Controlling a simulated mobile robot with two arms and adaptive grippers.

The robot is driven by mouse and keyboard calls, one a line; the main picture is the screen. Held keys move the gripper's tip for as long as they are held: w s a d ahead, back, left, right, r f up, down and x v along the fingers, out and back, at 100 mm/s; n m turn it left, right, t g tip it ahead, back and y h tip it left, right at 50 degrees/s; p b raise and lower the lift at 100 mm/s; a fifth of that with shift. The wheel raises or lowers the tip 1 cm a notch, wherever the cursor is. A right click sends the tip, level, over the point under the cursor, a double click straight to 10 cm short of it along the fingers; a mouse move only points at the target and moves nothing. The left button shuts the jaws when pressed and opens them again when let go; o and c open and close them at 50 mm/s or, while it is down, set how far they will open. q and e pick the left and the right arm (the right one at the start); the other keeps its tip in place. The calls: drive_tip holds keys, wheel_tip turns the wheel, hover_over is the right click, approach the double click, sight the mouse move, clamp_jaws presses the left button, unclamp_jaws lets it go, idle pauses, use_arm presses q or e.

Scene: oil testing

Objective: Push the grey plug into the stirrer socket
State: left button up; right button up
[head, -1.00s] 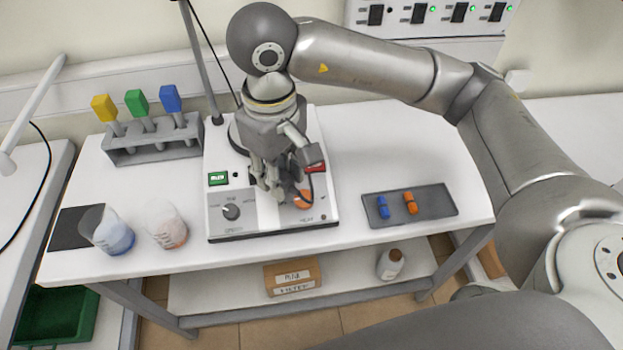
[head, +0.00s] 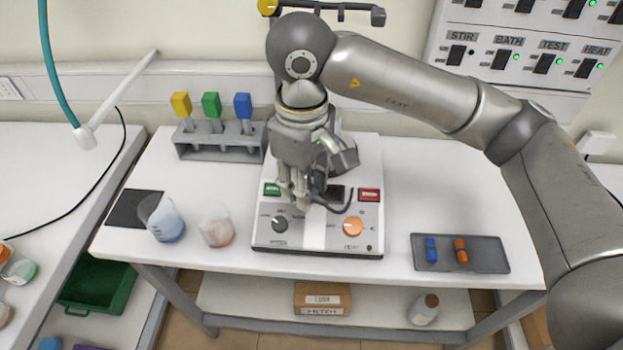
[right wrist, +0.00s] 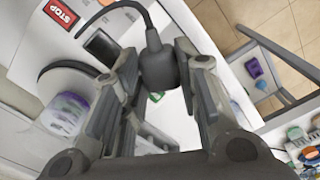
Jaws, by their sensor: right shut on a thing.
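My right gripper (head: 300,205) points down over the front middle of the white stirrer unit (head: 318,238). In the right wrist view its fingers (right wrist: 170,105) are shut on the grey plug (right wrist: 157,68), whose dark cable curves up and to the left. In the head view the plug is mostly hidden by the fingers; its dark cable loops to their right. The unit has a green button, a red button, a dark knob and an orange knob. I cannot make out the stirrer socket. A wall panel (head: 530,50) has a switch labelled STIR with an unlit lamp. My left gripper is out of view.
A rack (head: 215,147) with yellow, green and blue-handled tools stands back left. Two beakers (head: 163,220) (head: 216,230) stand front left. A grey tray (head: 492,258) with blue and orange pieces lies front right. The table's right back is clear beneath my arm.

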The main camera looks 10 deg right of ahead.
drive_tip(key=shift+w+a+f+n, duration=0.75)
drive_tip(key=shift+f+n, duration=0.1)
drive_tip(key=shift+f, duration=0.05)
drive_tip(key=shift+w+a+f+n, duration=0.7)
drive_tip(key=shift+f+n, duration=0.15)
drive_tip(key=shift+f, duration=0.05)
drive_tip(key=s+d+r+m, duration=0.6)
drive_tip(key=d+r+m, duration=0.2)
drive_tip(key=r, duration=0.2)
drive_tip(key=w+a+m, duration=0.4)
drive_tip(key=w+a, duration=0.4)
drive_tip(key=a, duration=0.2)
drive_tip(key=shift+m, duration=0.3)
drive_tip(key=shift+d, duration=0.1)
drive_tip(key=s+d+f, duration=0.3)
drive_tip(key=d+f, duration=0.2)
drive_tip(key=d, duration=0.4)
drive_tip(key=s+d+f, duration=0.3)
drive_tip(key=d+f, duration=0.2)
drive_tip(key=d, duration=0.5)
